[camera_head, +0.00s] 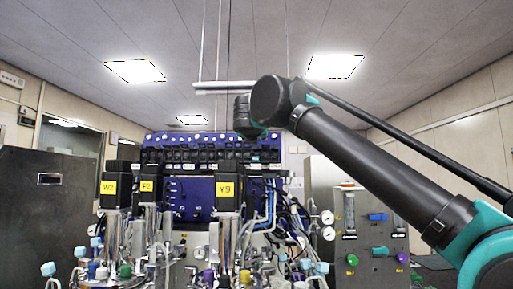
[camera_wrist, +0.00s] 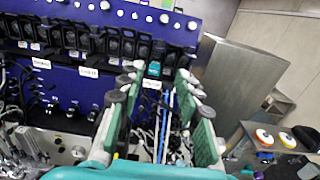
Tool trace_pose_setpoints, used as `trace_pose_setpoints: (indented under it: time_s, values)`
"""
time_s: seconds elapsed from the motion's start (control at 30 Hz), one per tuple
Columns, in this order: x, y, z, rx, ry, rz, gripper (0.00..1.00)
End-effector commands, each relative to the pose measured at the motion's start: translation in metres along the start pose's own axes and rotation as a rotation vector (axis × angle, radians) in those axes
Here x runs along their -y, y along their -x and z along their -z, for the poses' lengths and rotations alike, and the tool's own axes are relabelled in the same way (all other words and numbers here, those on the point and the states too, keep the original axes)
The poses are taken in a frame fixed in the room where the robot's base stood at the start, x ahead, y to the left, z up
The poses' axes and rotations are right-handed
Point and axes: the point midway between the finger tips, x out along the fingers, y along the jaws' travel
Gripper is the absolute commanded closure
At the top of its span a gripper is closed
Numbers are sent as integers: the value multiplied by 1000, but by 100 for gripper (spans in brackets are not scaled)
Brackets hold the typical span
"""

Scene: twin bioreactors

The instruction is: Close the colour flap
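A long blue panel (camera_head: 170,139) carries a row of black pump flaps (camera_head: 195,156). One small teal piece, apparently the colour flap (camera_wrist: 153,69), stands out in that row in the wrist view. A teal spot also shows in the row in the head view (camera_head: 256,159). I cannot tell how far the flap is open. My gripper (camera_wrist: 160,74) is open, with its green-padded fingers spread. In the wrist view the flap appears between the fingertips, farther off; no contact is visible. In the head view my gripper cannot be made out behind my arm.
Below the row are black boxes with yellow labels (camera_head: 226,189), steel vessels, and blue tubes (camera_wrist: 166,110). A steel cabinet (camera_wrist: 222,75) stands right of the panel. A grey panel with gauges and coloured knobs (camera_head: 365,235) is at the right in the head view.

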Motion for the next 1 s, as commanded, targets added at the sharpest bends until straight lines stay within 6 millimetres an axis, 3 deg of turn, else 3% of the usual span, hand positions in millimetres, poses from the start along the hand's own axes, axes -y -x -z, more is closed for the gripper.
trace_pose_setpoints:
  time_s: [0.17,0.7,1.0]
  values:
    - [1,-23,0,0,0,4,66]
    - [1,-128,0,0,-1,3,66]
    - [0,-164,0,0,-1,1,66]
